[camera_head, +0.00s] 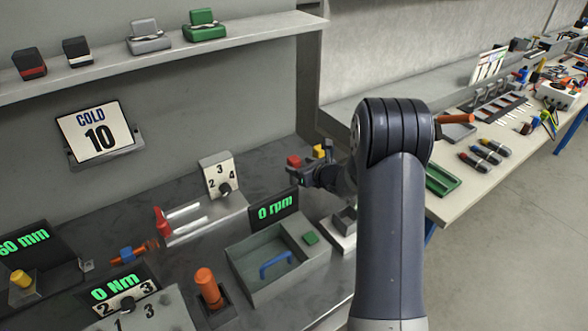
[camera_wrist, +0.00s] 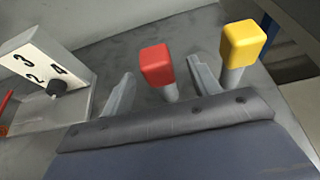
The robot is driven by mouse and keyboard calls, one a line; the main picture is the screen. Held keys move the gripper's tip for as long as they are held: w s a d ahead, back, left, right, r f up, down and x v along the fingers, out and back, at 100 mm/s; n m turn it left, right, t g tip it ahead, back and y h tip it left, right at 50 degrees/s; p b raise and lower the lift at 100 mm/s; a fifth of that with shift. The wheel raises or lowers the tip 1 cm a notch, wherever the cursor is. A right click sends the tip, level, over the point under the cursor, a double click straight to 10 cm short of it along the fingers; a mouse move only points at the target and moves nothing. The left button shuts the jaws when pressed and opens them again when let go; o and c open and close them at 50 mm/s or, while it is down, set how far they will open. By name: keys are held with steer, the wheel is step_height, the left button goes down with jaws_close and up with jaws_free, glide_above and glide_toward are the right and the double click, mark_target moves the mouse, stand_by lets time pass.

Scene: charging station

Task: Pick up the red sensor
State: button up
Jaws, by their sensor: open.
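The red sensor (camera_wrist: 158,66) is a red block on a short grey post. In the wrist view it stands between the two fingers of my gripper (camera_wrist: 162,88), beyond the gripper's front edge, with a visible space on each side. In the head view the red sensor (camera_head: 294,161) shows small, just left of my gripper (camera_head: 308,172), at the back of the grey bench. My gripper is open and empty. My arm hides part of the area to its right.
A yellow block on a grey post (camera_wrist: 243,45) stands close to the right finger; it also shows in the head view (camera_head: 319,151). A numbered dial box (camera_wrist: 48,80) stands at left. A "0 rpm" display (camera_head: 274,210) and grey bin (camera_head: 240,262) are in front.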

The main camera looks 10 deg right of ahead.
mark_target(297, 166)
steer(key=shift+f+p+x, duration=0.25)
steer(key=shift+p+x, duration=0.2)
steer(key=shift+x, duration=1.65)
steer(key=shift+s, duration=0.15)
steer(key=shift+c, duration=0.4)
steer(key=c, duration=1)
